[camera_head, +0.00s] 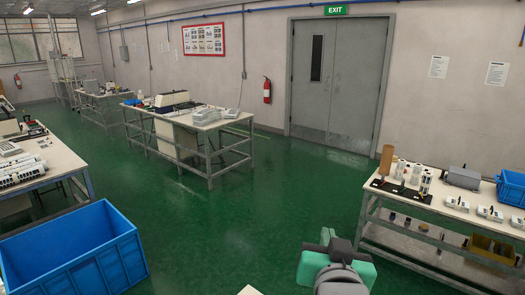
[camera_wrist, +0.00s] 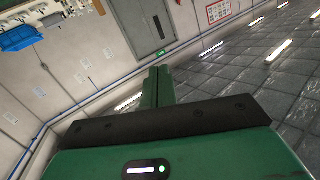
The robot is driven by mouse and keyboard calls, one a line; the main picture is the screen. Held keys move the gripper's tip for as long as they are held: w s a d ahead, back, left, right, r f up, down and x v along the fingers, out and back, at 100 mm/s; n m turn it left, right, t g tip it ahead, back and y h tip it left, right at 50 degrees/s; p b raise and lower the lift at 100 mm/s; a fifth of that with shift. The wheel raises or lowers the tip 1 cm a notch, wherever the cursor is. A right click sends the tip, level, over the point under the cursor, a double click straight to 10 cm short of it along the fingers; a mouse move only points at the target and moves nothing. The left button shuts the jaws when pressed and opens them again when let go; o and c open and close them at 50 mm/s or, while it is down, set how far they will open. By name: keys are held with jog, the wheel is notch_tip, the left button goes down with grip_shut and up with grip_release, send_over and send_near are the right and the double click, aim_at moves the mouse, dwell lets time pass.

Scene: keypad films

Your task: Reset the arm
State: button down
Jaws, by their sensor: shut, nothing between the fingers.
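My gripper shows in the wrist view, with its green fingers (camera_wrist: 160,72) together above a dark bar and the green gripper body. Nothing shows between the fingers. They stand out against the wall and ceiling, with no object touching them. In the head view, a green and dark grey part of my arm shows at the bottom, right of centre, over the green floor. I cannot make out the fingertips there.
A workbench (camera_head: 384,229) with devices stands at the right, near my arm. A blue crate (camera_head: 95,260) is at the lower left. A bench (camera_head: 210,152) stands mid-room. Open floor (camera_head: 230,235) lies between them, before grey double doors (camera_head: 345,85). The wrist view is tilted.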

jog(key=s+a+r+n+t+y+p, duration=0.15)
jog(key=s+a+r+t, duration=0.25)
jog(key=s+a+r, duration=0.5)
jog(key=s+a+r+n+t+y+p, duration=0.1)
jog(key=s+a+r+n+t, duration=0.35)
jog(key=s+r, duration=0.85)
notch_tip(320, 180, up, 19)
jog(key=w+a+m+p, duration=0.1)
jog(key=m+p, duration=0.1)
jog(key=p, duration=1.7)
jog(key=shift+w+y, duration=0.15)
jog(key=shift+y, duration=0.2)
jog(key=shift+a+f, duration=0.1)
jog(key=shift+f, duration=0.05)
